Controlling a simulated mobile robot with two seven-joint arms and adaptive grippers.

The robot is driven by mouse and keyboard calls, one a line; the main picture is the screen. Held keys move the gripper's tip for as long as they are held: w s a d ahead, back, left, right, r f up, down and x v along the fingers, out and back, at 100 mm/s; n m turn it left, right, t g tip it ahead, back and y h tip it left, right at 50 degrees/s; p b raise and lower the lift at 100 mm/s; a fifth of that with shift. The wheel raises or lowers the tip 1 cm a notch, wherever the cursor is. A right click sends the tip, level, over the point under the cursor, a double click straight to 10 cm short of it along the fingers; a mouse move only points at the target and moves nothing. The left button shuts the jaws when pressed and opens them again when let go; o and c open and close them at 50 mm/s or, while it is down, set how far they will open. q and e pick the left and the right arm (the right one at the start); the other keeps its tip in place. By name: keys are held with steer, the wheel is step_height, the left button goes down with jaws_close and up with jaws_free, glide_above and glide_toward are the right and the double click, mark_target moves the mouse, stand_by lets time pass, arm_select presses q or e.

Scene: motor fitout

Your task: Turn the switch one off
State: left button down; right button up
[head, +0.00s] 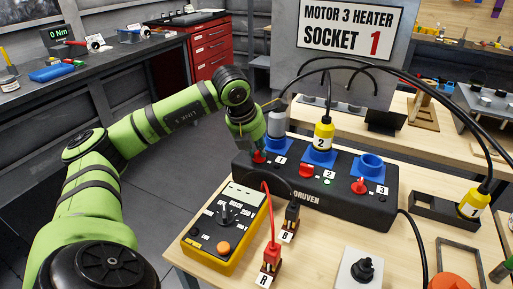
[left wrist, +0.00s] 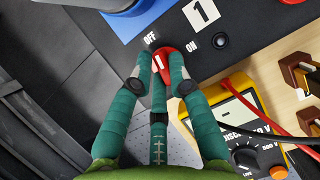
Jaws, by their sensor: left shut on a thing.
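The black socket box (head: 345,205) stands on the wooden bench with three blue sockets and red rotary switches. Switch one (head: 259,157) is the red knob at its left end, below the label 1. In the left wrist view the red knob (left wrist: 161,64) sits between my fingers, with OFF printed at its upper left and ON at its upper right. Its exact setting is hard to tell. My left gripper (head: 258,150) reaches down from above and is shut on this knob. It also shows in the left wrist view (left wrist: 160,82). My right gripper is not in view.
A yellow multimeter (head: 226,228) lies close in front of the box, with probe plugs B (head: 290,222) and R (head: 270,262) beside it. Yellow plug 2 (head: 323,137) stands in the middle socket with its cable arching above. Yellow plug 1 (head: 473,203) is at the right.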

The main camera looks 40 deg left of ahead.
arm_select(q)
steer(key=shift+n+y, duration=0.4)
steer(key=shift+n, duration=0.6)
steer(key=c, duration=1.4)
jaws_free()
steer(key=shift+c, duration=0.2)
steer(key=shift+r, duration=0.1)
steer(key=v, duration=1.2)
steer(key=shift+w, duration=0.1)
